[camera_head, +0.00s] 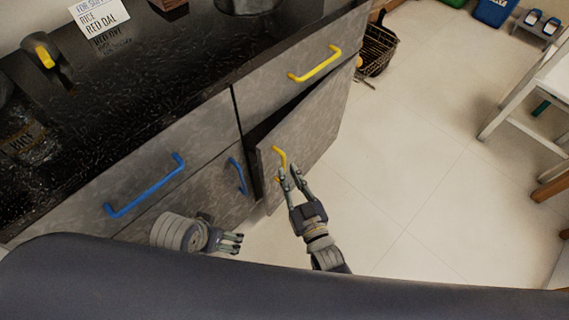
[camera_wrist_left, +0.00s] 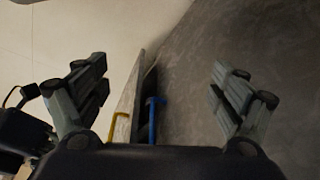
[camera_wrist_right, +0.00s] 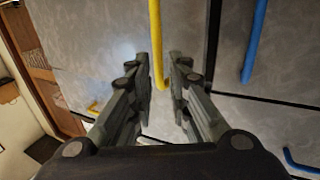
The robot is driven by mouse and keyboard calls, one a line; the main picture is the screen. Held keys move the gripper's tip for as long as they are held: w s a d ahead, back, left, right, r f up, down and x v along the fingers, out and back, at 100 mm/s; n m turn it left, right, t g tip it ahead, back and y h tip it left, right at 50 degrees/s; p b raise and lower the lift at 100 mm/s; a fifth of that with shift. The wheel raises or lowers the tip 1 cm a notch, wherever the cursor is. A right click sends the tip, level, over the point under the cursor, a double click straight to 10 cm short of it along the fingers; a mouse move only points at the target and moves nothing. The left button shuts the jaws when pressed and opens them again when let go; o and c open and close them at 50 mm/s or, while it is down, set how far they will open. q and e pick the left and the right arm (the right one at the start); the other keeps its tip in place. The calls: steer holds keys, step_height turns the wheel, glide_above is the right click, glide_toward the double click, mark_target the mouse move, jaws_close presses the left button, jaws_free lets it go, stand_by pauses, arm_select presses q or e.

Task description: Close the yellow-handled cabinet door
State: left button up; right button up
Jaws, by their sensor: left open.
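The grey cabinet door (camera_head: 318,125) with the yellow handle (camera_head: 280,157) stands partly open, with a dark gap along its top. My right gripper (camera_head: 290,172) is at this handle with its fingers apart. In the right wrist view the yellow handle (camera_wrist_right: 156,45) runs down between the fingertips, with a gap beside it; contact is unclear. My left gripper (camera_head: 237,242) is open and empty, low in front of the blue-handled door (camera_head: 215,190). In the left wrist view the open door's edge (camera_wrist_left: 126,100) and its yellow handle (camera_wrist_left: 117,122) show between the spread fingers.
A drawer with a yellow handle (camera_head: 315,64) is above the door. A drawer with a blue handle (camera_head: 145,187) is to the left. The dark countertop (camera_head: 130,90) holds jars and a label card (camera_head: 99,14). A wire basket (camera_head: 377,48) stands beyond the cabinet.

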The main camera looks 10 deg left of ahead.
steer(key=v, duration=0.6)
steer(key=shift+s, duration=0.35)
steer(key=shift+d, duration=0.1)
